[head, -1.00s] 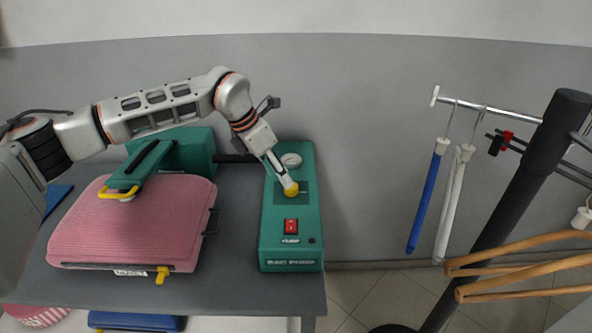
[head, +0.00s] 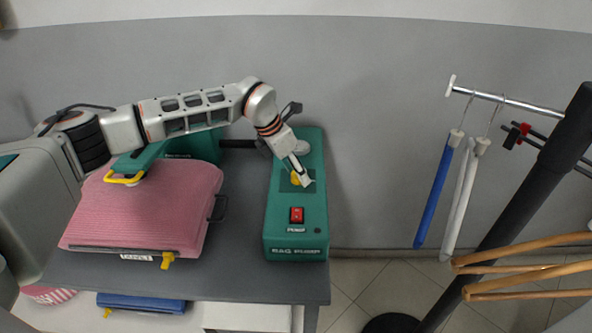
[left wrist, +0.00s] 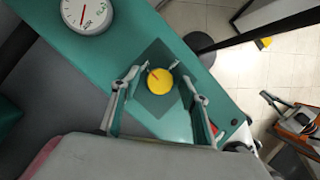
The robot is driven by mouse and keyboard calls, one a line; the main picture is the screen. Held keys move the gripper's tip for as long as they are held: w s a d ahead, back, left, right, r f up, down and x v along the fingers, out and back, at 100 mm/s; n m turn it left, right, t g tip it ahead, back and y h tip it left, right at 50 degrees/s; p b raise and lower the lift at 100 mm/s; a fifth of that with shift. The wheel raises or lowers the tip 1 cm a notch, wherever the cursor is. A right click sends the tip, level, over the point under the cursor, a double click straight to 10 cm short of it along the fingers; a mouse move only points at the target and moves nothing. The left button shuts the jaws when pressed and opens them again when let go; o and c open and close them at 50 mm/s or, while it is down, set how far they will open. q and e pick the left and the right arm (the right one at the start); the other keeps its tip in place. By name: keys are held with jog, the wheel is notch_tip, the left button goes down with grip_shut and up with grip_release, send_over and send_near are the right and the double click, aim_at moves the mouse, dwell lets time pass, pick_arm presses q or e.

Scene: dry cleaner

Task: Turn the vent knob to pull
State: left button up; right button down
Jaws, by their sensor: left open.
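The vent knob (head: 295,179) is a round yellow knob on a dark square plate on top of the green pump box (head: 297,245). In the left wrist view the knob (left wrist: 160,84) has a short red mark pointing to the picture's upper left. My left gripper (head: 304,181) is open above the knob. In the left wrist view its two fingers lie either side of the knob, with a gap on each side and no contact visible. The plate's lettering cannot be read. My right gripper is in neither view.
A round gauge (left wrist: 88,14) and a red switch (head: 296,215) are also on the pump box. A pink padded press (head: 150,210) stands to the left on the grey table (head: 225,290). A hanger rack (head: 520,200) stands at the right, apart from the table.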

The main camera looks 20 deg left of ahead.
pick_arm(q)
jog(key=shift+c, duration=0.5)
jog(key=c, duration=1)
